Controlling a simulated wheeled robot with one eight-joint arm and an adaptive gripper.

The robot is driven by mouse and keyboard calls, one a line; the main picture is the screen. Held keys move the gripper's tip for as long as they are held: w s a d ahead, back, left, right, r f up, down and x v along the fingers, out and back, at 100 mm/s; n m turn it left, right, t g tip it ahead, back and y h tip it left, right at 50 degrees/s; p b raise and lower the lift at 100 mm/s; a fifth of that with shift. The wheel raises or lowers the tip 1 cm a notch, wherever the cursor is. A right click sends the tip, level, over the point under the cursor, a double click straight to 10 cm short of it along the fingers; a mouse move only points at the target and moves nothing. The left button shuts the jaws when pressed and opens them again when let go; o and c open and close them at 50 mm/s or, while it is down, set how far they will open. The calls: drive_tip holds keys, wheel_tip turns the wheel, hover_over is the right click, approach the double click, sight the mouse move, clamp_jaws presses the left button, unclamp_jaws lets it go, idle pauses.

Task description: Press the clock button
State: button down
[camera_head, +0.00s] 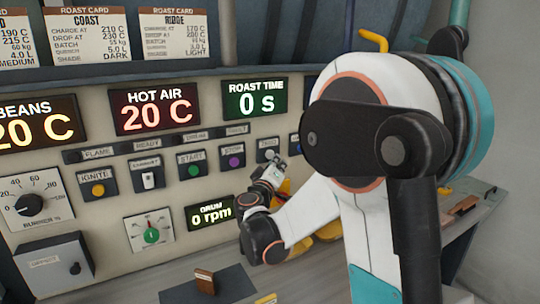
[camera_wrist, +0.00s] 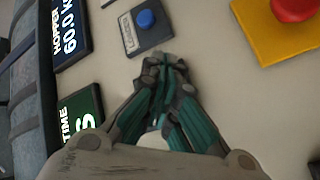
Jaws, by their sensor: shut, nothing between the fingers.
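The clock button is probably on a small dark plate (camera_head: 267,145) below the green ROAST TIME display (camera_head: 255,99); its label is too small to read surely. My gripper (camera_head: 279,160) is shut and empty, at the lower right edge of that plate, and partly covers it. In the wrist view the fingertips of my gripper (camera_wrist: 167,60) are together, just below a plate with a blue button (camera_wrist: 146,18). The button behind the fingers is hidden there, and I cannot tell whether they touch it.
A green START button (camera_head: 192,170) and a purple STOP button (camera_head: 234,161) sit to the left. A red mushroom button (camera_wrist: 293,8) on a yellow plate (camera_wrist: 270,45) is at the wrist view's upper right. My arm hides the panel's right part in the head view.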

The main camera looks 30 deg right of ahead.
drive_tip(key=s, duration=0.6)
drive_tip(key=shift+d, duration=0.15)
idle(0.3)
idle(0.7)
drive_tip(key=s+a+f+g+y, duration=0.2)
drive_tip(key=s+a, duration=0.4)
drive_tip(key=s, duration=0.3)
drive_tip(key=s+a+f+g+y, duration=0.2)
drive_tip(key=s+a+f+y, duration=0.2)
drive_tip(key=s, duration=0.5)
drive_tip(key=s+a+f+m+g+y, duration=0.1)
drive_tip(key=s+a+f+g+y, duration=0.1)
drive_tip(key=s+a+y, duration=0.5)
drive_tip(key=s+a+f, duration=0.1)
drive_tip(key=s+a, duration=0.1)
drive_tip(key=shift+s+a+f+g, duration=0.25)
drive_tip(key=shift+s+f+g, duration=0.05)
drive_tip(key=shift+s+f, duration=0.1)
